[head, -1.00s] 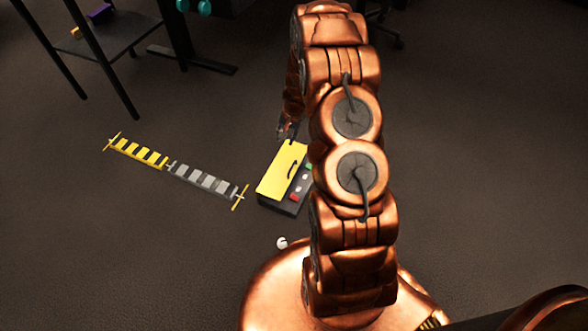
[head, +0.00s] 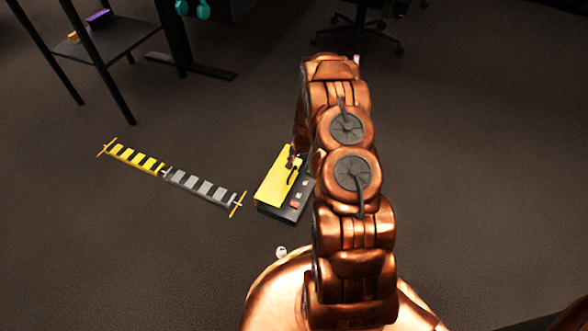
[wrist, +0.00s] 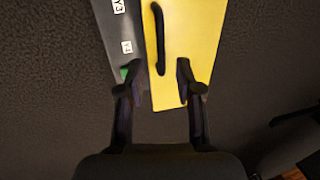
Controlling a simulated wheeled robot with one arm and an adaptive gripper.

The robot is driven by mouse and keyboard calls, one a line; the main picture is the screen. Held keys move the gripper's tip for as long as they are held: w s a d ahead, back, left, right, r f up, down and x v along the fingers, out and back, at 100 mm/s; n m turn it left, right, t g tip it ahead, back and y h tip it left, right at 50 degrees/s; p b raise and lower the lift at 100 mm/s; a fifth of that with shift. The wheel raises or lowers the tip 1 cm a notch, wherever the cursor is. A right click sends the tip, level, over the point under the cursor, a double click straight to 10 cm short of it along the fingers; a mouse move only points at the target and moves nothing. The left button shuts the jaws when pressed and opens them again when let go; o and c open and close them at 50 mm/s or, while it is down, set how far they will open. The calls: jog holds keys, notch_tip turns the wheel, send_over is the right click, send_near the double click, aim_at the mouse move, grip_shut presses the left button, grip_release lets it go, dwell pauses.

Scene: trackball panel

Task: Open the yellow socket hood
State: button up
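The yellow socket hood (head: 275,182) lies as a flat panel on the left part of a dark box (head: 287,211) on the floor. It shows in the wrist view (wrist: 190,45), with a black bar handle (wrist: 158,38) along its edge. The hood looks shut. My gripper (wrist: 160,80) is open, its two fingers apart over the near end of the hood, with the handle's lower end between and ahead of the fingertips. I see no contact with the handle. In the head view my gripper is small and partly hidden by my arm.
The box has a grey strip (wrist: 127,30) with white labels and a green button (wrist: 124,72); a red button (head: 294,204) shows too. A yellow and grey striped strip (head: 165,172) lies left on the floor. A dark shelf stand (head: 110,50) and a chair (head: 360,35) stand behind.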

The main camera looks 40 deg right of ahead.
aim_at(283, 175)
jog(key=shift+w+a+f, duration=0.1)
jog(key=shift+w+f, duration=0.05)
jog(key=shift+f, duration=0.5)
jog(key=shift+w+f, duration=0.1)
jog(key=shift+f, duration=0.55)
grip_shut()
